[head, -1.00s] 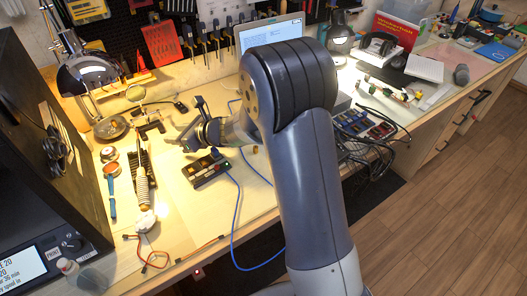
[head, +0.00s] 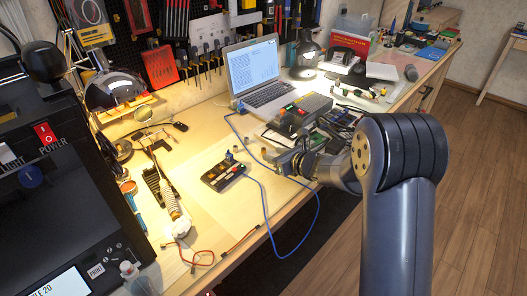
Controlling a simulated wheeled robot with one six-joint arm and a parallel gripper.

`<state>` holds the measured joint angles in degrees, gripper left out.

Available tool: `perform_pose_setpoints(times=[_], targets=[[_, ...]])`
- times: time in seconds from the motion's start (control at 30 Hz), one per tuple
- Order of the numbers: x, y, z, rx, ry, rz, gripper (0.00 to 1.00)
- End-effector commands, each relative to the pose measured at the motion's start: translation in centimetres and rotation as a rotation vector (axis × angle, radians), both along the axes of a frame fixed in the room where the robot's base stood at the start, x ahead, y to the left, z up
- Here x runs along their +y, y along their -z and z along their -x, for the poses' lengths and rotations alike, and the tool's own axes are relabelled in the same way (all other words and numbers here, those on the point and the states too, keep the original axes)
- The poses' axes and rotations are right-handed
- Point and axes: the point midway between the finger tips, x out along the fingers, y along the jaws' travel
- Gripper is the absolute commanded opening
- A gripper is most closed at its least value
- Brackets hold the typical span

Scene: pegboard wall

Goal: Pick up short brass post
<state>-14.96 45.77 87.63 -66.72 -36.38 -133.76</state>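My gripper (head: 290,160) is at the right part of the workbench, low over its front edge area, in front of the grey box with coloured switches. It is seen from the side and behind, so its finger gap is unclear.
An open laptop (head: 255,75) and grey switch box (head: 303,110) stand behind. A soldering iron stand (head: 160,185) and red wires (head: 200,256) lie left. Bare bench (head: 215,125) is free between.

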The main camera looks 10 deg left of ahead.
Motion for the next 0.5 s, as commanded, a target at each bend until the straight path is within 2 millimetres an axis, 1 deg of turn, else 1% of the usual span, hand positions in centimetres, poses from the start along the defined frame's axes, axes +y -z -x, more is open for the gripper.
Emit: perform_pose_setpoints(times=[0.23, 0.3, 0.4, 0.5], targets=[[3.1, 0.4, -1.7, 0.001, -0.002, 0.000, 0.40], [3.5, 0.9, -2.2, 0.001, 0.000, 0.000, 0.40], [4.1, 1.2, -2.7, 0.000, 0.000, 0.000, 0.40], [4.3, 1.3, -2.8, 0.001, 0.000, -0.001, 0.40]])
